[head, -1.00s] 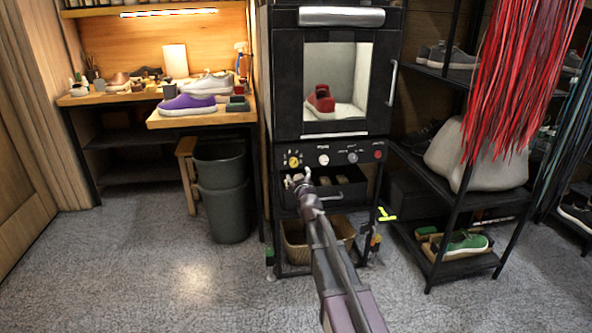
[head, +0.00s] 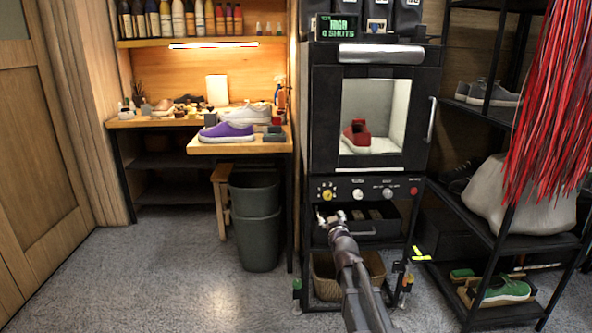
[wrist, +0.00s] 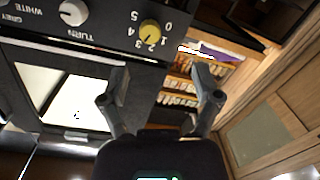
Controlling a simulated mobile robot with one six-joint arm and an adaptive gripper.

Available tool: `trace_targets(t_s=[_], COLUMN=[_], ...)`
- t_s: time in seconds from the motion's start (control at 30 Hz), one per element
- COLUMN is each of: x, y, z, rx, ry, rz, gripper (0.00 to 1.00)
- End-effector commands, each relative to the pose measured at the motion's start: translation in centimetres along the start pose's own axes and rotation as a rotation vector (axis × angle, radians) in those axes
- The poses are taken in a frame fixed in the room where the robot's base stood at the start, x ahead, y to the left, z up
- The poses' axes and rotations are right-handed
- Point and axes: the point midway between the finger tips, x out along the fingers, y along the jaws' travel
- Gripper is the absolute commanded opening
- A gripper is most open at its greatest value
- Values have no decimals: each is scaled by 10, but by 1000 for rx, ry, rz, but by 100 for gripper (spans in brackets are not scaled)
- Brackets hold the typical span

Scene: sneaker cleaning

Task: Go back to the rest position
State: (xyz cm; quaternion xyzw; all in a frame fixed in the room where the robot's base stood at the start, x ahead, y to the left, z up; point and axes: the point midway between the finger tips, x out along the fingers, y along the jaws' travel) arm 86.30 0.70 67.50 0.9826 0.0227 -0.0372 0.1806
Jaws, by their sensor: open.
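My gripper (head: 332,218) is in front of the lower part of the black cabinet machine (head: 312,125), just below its row of knobs. In the wrist view my gripper (wrist: 164,88) has its two fingers apart with nothing between them. The yellow knob (wrist: 150,32) is ahead of the fingers and apart from them. The yellow knob also shows in the head view (head: 327,194). A red shoe (head: 356,134) sits inside the machine's lit chamber behind the window.
A workbench (head: 240,147) at left holds a purple sneaker (head: 226,132) and a white one. Grey bins (head: 256,225) stand beside the machine. Open grey floor lies at front left.

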Motion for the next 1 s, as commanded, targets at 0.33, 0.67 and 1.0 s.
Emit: trace_targets(t_s=[0.33,0.67,1.0], x=[-52,-133,-232], y=[-37,-62,-68], z=[50,104,142], rx=[91,189,271], ry=[-315,-720,-1147], rz=[-196,-313,-317], gripper=[81,81,81])
